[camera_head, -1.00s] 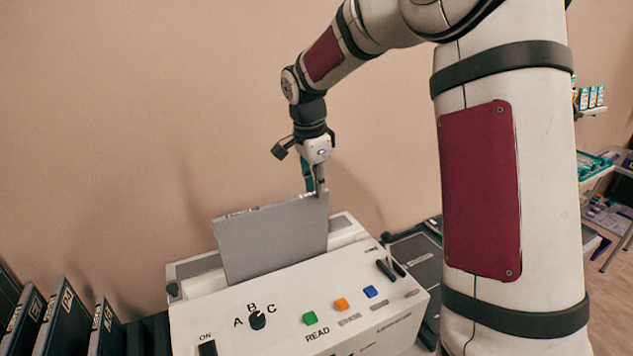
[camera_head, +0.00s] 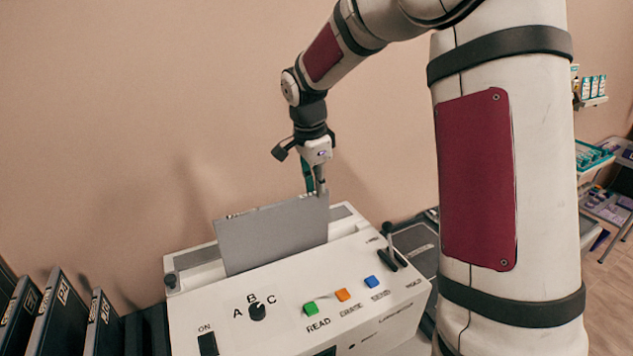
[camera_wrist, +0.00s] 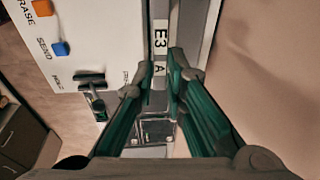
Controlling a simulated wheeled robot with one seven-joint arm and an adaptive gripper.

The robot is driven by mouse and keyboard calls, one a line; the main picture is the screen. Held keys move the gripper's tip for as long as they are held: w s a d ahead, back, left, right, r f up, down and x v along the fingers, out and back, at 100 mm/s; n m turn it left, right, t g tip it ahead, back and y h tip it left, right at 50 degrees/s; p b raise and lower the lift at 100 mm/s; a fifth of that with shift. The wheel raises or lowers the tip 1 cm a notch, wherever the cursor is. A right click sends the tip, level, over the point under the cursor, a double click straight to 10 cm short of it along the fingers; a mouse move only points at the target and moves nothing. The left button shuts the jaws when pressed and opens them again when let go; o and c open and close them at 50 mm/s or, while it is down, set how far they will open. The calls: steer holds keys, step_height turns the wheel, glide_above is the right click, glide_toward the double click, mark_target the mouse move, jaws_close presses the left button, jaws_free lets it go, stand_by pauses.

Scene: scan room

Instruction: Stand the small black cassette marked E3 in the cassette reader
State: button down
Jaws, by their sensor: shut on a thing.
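The cassette marked E3 shows in the head view as a grey upright plate (camera_head: 272,235), its lower edge hidden in the slot at the top of the cassette reader (camera_head: 185,318). In the wrist view its narrow edge with the labels E3 and A (camera_wrist: 160,38) runs between the fingers. My gripper (camera_head: 318,190) is shut on the upper right corner of the cassette; the fingertips also show in the wrist view (camera_wrist: 167,72). How deep the cassette sits in the slot is hidden.
The reader's front panel has a green button (camera_head: 310,309), an orange button (camera_head: 343,295), a blue button (camera_head: 370,283), an A-B-C knob (camera_head: 257,312) and a black lever (camera_head: 389,245). Several black cassettes (camera_head: 58,315) stand at the lower left. A wall is behind.

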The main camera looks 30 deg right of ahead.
steer(key=shift+f+b, duration=1.1)
steer(key=shift+f, duration=1.25)
steer(key=c, duration=1.5)
jaws_free()
steer(key=shift+c, duration=0.2)
step_height(320, 180, up, 12)
steer(key=s+a, duration=0.1)
steer(key=a, duration=0.1)
steer(key=shift+s+f, duration=0.1)
step_height(320, 180, up, 6)
steer(key=p, duration=0.2)
glide_above(317, 201)
steer(key=a, duration=0.2)
steer(key=shift+s+d, duration=0.2)
steer(key=shift+s, duration=0.15)
